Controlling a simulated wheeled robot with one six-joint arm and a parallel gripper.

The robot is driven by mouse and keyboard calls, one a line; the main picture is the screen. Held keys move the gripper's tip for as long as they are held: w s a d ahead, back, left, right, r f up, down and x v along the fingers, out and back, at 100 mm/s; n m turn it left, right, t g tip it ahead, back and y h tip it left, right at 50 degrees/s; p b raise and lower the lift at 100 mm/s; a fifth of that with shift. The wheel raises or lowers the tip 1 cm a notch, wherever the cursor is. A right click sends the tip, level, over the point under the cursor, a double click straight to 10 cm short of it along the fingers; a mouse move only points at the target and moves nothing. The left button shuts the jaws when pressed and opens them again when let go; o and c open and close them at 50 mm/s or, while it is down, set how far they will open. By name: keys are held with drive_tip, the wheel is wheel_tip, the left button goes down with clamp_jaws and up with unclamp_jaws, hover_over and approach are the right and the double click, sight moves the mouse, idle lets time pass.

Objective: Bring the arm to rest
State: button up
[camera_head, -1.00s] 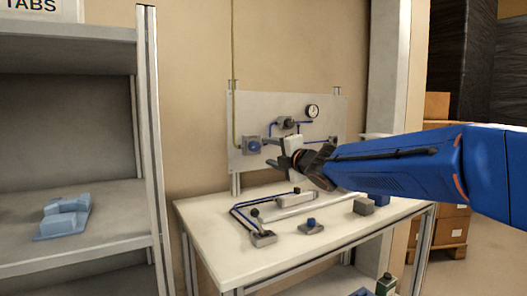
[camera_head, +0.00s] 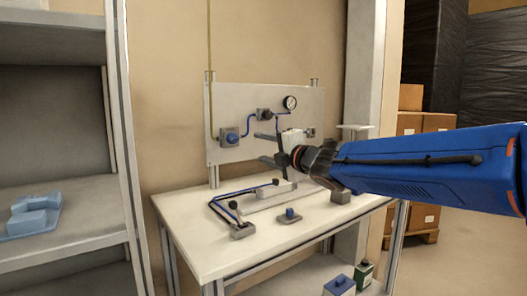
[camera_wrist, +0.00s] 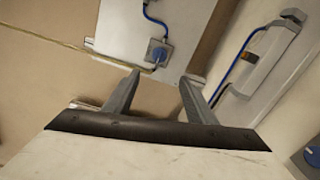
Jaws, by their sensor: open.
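My gripper (camera_head: 262,147) is at the end of my blue arm, which reaches in from the right over the white table (camera_head: 190,226). Its two fingers are apart and point left toward the grey wall panel (camera_head: 232,100). Nothing shows between them. In the wrist view my open gripper (camera_wrist: 157,84) has the panel (camera_wrist: 125,35) and a blue-knobbed valve (camera_wrist: 158,54) beyond its fingertips. I cannot tell the exact gap between the fingers and the panel.
A pressure gauge (camera_head: 290,103) is on the panel. A blue pipe frame (camera_head: 236,203) and a small knobbed block (camera_head: 289,215) lie on the table. A grey shelf (camera_head: 85,209) holding a blue moulded part (camera_head: 31,216) stands left. Stacked cartons (camera_head: 436,122) are at the back right.

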drive_tip(key=s+d+f+m+g+h, duration=0.1)
drive_tip(key=s+d+f+m+h, duration=0.3)
drive_tip(key=d, duration=0.3)
drive_tip(key=s+d+f+m+h, duration=0.2)
drive_tip(key=s+d+f+m, duration=0.25)
drive_tip(key=d+m, duration=0.2)
drive_tip(key=s+d+f+m+g+h, duration=0.1)
drive_tip(key=s+d+f+m+h, duration=0.3)
drive_tip(key=d, duration=0.4)
drive_tip(key=s+d+f+m+g, duration=0.2)
drive_tip(key=s+f+m+g, duration=0.2)
drive_tip(key=s+f, duration=0.6)
drive_tip(key=s+d+f+m+g, duration=0.3)
drive_tip(key=s+f+m, duration=0.5)
drive_tip(key=s+f, duration=0.3)
drive_tip(key=s+g, duration=0.1)
drive_tip(key=s, duration=0.3)
drive_tip(key=shift+s+m, duration=0.2)
drive_tip(key=shift+m, duration=0.15)
